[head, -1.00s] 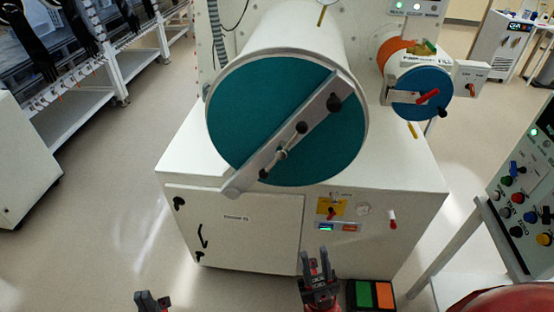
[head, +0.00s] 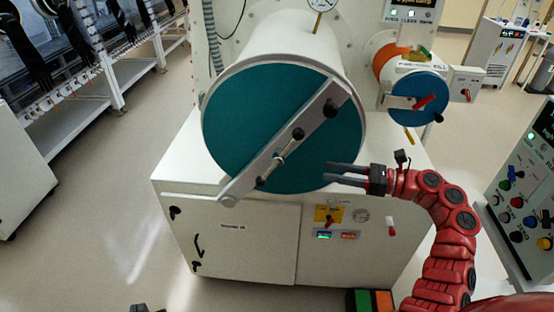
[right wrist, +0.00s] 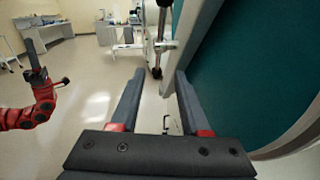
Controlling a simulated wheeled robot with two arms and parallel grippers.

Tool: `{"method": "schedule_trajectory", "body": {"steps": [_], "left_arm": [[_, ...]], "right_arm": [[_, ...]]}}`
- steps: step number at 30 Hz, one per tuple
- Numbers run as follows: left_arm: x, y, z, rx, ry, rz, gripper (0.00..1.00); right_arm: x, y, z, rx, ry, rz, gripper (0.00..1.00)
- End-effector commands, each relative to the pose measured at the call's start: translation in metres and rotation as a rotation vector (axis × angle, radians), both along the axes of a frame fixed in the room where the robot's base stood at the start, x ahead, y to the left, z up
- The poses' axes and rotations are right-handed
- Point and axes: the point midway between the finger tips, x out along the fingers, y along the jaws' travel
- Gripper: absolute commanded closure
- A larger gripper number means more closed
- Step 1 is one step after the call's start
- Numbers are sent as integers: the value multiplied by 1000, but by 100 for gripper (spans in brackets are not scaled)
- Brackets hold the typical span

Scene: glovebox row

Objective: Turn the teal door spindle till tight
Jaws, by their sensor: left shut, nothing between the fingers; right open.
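The round teal door (head: 240,125) closes the large white chamber. A grey clamp bar (head: 240,185) crosses it diagonally. The door spindle (head: 279,160) stands at the bar's middle, with a cross handle tipped by black knobs. In the right wrist view the spindle handle (right wrist: 160,40) shows ahead, beyond the fingertips, with the teal door (right wrist: 250,70) at right. My right gripper (head: 327,173) is open and empty, to the right of the spindle and apart from it, fingers pointing left. My left gripper (head: 140,308) barely shows at the bottom edge; the right wrist view shows it (right wrist: 38,75) shut and empty.
A small blue door (head: 415,97) with a red handle sits at the right. The white cabinet (head: 235,245) below carries a yellow-plated switch (head: 328,215) and a gauge. A control panel (head: 520,190) stands at far right.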

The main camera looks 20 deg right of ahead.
Motion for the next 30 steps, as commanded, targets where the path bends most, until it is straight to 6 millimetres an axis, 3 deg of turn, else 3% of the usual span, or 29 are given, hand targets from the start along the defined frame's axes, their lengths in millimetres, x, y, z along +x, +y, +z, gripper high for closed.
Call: {"method": "schedule_trajectory", "body": {"steps": [3, 15, 21, 30], "left_arm": [[0, 0, 17, 0, 0, 0, 100], [0, 0, 55, 0, 0, 0, 100], [0, 0, 63, 0, 0, 0, 100], [0, 0, 64, 0, 0, 0, 100]], "right_arm": [[12, 26, 5, 2, 1, 8, 54], [58, 105, 5, 6, 1, 6, 54], [71, 126, 3, 6, 1, 5, 54], [75, 132, 0, 4, 1, 4, 54]]}}
